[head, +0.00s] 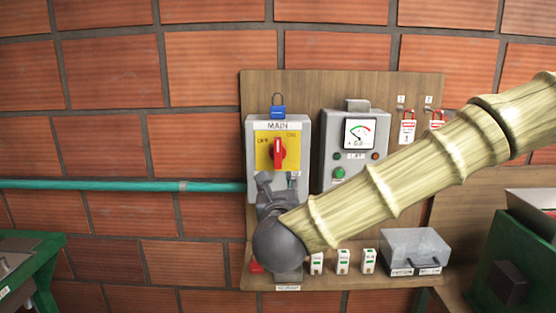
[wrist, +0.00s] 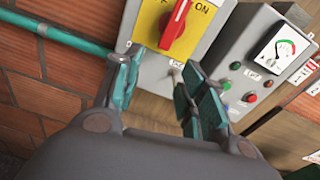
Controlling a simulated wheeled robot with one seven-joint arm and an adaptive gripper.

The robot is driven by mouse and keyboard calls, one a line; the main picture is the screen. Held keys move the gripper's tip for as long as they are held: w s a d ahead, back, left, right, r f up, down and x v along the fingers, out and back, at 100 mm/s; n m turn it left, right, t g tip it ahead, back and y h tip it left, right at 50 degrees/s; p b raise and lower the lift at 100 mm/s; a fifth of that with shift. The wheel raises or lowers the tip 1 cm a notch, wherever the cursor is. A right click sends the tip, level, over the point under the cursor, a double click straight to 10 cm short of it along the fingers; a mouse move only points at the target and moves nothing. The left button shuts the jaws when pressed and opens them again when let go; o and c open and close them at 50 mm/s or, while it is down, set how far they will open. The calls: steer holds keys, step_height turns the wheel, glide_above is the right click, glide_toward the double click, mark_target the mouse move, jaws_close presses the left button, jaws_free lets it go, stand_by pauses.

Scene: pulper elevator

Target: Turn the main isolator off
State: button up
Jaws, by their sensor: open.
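The main isolator is a grey box (head: 252,150) marked MAIN, with a yellow plate and a red handle (head: 278,153). The handle stands about upright in line with the box's sides, between OFF at left and ON at right. In the wrist view the red handle (wrist: 175,28) shows at the top, its upper end cut off. My gripper (head: 278,181) is just below the handle at the box's lower front. Its two fingers (wrist: 160,68) are spread with nothing between them, and the handle lies beyond the tips. I see no contact with the handle.
A blue padlock (head: 278,112) sits on top of the box. A grey meter panel (head: 327,150) with a dial and buttons stands close at right. A teal pipe (head: 120,185) meets the box from the left.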

mark_target(278, 157)
steer(key=shift+m, duration=0.8)
steer(key=w+r+p, duration=0.1)
steer(key=w, duration=0.2)
steer(key=w+r+p, duration=0.1)
steer(key=w+p, duration=0.1)
steer(key=w, duration=0.1)
steer(key=w+r+p, duration=0.1)
steer(key=w+r, duration=0.1)
steer(key=shift+w, duration=0.4)
steer(key=shift+w+f+p, duration=0.15)
steer(key=shift+w+p, duration=0.25)
steer(key=shift+w, duration=0.5)
steer(key=shift+d, duration=0.1)
jaws_close()
